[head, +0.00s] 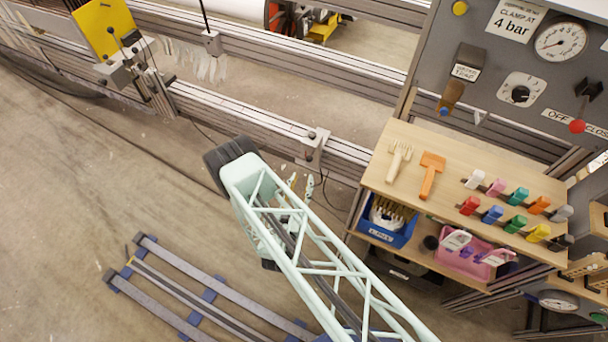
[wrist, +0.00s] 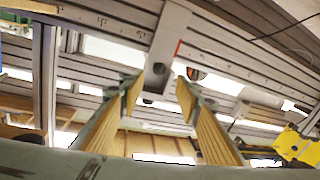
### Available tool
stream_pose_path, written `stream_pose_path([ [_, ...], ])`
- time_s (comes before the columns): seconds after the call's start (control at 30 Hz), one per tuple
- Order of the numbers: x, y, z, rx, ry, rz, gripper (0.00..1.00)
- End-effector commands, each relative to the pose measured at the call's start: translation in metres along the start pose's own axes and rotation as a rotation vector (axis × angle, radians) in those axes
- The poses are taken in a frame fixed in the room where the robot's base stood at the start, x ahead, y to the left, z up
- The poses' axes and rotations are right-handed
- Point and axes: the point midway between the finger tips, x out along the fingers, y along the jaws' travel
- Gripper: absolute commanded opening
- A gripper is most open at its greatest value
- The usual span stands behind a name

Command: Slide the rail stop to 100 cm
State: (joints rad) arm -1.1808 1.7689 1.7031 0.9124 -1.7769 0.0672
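The rail stop (head: 316,147) is a light grey block with a dark round knob or hole, on the lower aluminium rail (head: 255,118) left of the wooden shelf. In the wrist view, the rail stop (wrist: 170,45) stands beyond the fingertips, with a small red mark at its edge. Scale marks show on the rail beside it, but their figures are too small to read. My gripper (head: 301,184) is just in front of the stop. In the wrist view my gripper (wrist: 158,88) is open, its two yellow-padded fingers apart and nothing held between them.
A yellow plate (head: 103,28) on a bracket is at the far left of the rail. Another grey block (head: 212,42) with a rod sits on the upper rail. The lower rail between looks clear.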

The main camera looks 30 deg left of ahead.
Motion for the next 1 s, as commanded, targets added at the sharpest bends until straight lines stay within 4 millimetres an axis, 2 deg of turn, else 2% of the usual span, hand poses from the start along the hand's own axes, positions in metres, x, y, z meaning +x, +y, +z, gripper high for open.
stream_pose_path([
  [0.13,-0.015,0.0,0.0,-0.002,-0.001,-0.001,0.31],
  [0.33,-0.025,0.0,0.0,-0.001,0.0,0.001,0.31],
  [1.0,-0.027,0.001,0.0,-0.001,0.0,0.001,0.31],
])
